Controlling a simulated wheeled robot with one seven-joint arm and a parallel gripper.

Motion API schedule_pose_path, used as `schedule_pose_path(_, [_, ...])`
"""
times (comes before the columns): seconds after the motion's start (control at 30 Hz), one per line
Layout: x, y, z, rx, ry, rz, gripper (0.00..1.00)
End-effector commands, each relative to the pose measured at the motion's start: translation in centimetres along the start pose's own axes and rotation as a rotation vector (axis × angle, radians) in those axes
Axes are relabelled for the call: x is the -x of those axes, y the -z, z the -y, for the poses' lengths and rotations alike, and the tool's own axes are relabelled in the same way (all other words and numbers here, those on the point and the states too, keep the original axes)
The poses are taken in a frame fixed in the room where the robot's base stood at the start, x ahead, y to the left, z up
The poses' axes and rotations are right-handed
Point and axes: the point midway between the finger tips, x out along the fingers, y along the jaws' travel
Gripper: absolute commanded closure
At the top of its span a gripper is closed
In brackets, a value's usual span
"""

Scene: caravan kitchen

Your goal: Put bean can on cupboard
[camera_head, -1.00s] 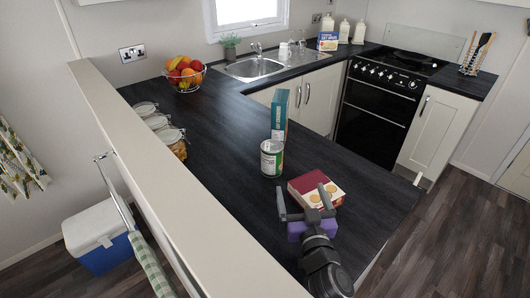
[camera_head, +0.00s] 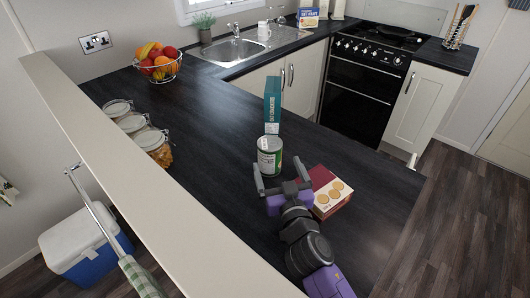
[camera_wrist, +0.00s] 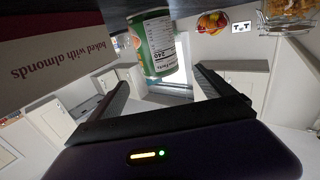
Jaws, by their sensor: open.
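The bean can (camera_head: 270,156), a metal can with a white and green label, stands upright on the dark worktop (camera_head: 215,130). My gripper (camera_head: 278,174) is open and empty close in front of the can, on the near side. In the wrist view the can (camera_wrist: 155,45) shows just beyond the two spread fingers of my gripper (camera_wrist: 160,82), roughly midway across the gap. I cannot tell whether a finger touches it. Which surface is meant by the cupboard is not clear; pale cupboard doors (camera_head: 414,102) show under the worktop at the back.
A red biscuit box (camera_head: 328,193) lies just right of my gripper, and a teal box (camera_head: 272,98) stands behind the can. Glass jars (camera_head: 153,148) line the left side. A fruit bowl (camera_head: 160,66) stands farther back. The worktop left of the can is clear.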

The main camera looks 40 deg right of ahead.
Motion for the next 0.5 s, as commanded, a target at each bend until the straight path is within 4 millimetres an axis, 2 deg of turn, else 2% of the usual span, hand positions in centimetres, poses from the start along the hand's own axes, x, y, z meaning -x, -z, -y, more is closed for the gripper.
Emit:
schedule_pose_path(0.37, [-3.3, 0.2, 0.0, 0.001, 0.000, -0.001, 0.07])
schedule_pose_path(0.5, [-5.4, 0.3, -0.1, 0.001, -0.002, -0.001, 0.07])
